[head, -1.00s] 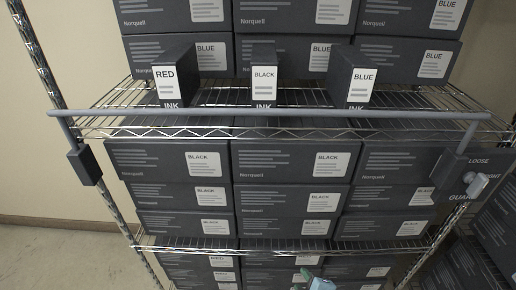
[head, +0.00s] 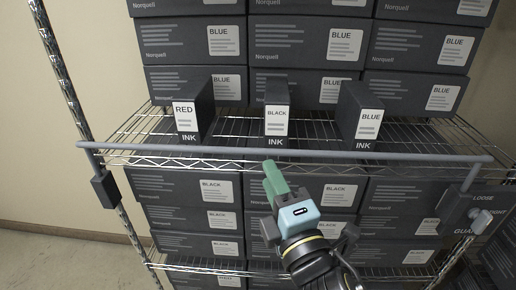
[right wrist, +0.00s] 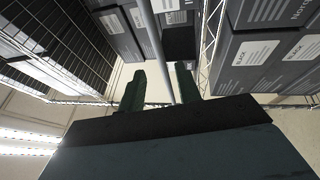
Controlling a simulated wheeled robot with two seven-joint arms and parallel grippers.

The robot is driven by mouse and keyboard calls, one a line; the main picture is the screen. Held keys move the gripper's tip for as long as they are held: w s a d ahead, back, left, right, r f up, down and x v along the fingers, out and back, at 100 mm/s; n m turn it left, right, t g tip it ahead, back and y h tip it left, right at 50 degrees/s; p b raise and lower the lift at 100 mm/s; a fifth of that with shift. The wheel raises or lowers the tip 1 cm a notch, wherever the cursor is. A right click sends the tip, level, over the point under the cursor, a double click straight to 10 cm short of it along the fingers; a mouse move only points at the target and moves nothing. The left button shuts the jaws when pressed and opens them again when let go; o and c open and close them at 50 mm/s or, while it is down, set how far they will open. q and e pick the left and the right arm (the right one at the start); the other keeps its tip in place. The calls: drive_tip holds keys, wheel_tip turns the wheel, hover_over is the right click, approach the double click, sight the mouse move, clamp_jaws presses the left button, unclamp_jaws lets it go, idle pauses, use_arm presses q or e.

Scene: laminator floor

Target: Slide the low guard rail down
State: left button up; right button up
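The guard rail (head: 380,155) is a grey horizontal bar across the front of the wire shelf, in front of the ink boxes' lower edges. Its ends bend down to a dark left clamp (head: 104,189) and a right clamp (head: 457,207) with a light knob (head: 481,221). My right gripper (head: 271,168) has green fingers, open, with the tips at the bar's middle, overlapping its lower edge in the head view. In the right wrist view the bar (right wrist: 153,35) runs into the gap between the open fingers (right wrist: 160,75). Contact cannot be told. My left gripper is not in view.
Red (head: 193,110), black (head: 277,112) and blue (head: 362,112) ink boxes stand on the wire shelf behind the rail. Dark Norquell cartons (head: 185,190) fill the shelves above and below. A partly hidden LOOSE sign (head: 490,198) is at the right.

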sight(258, 149)
drive_tip(key=x, duration=0.7)
drive_tip(key=shift+w+a+r, duration=0.1)
drive_tip(key=shift+w+a, duration=0.05)
drive_tip(key=shift+w, duration=0.25)
drive_tip(key=shift+c, duration=0.3)
clamp_jaws()
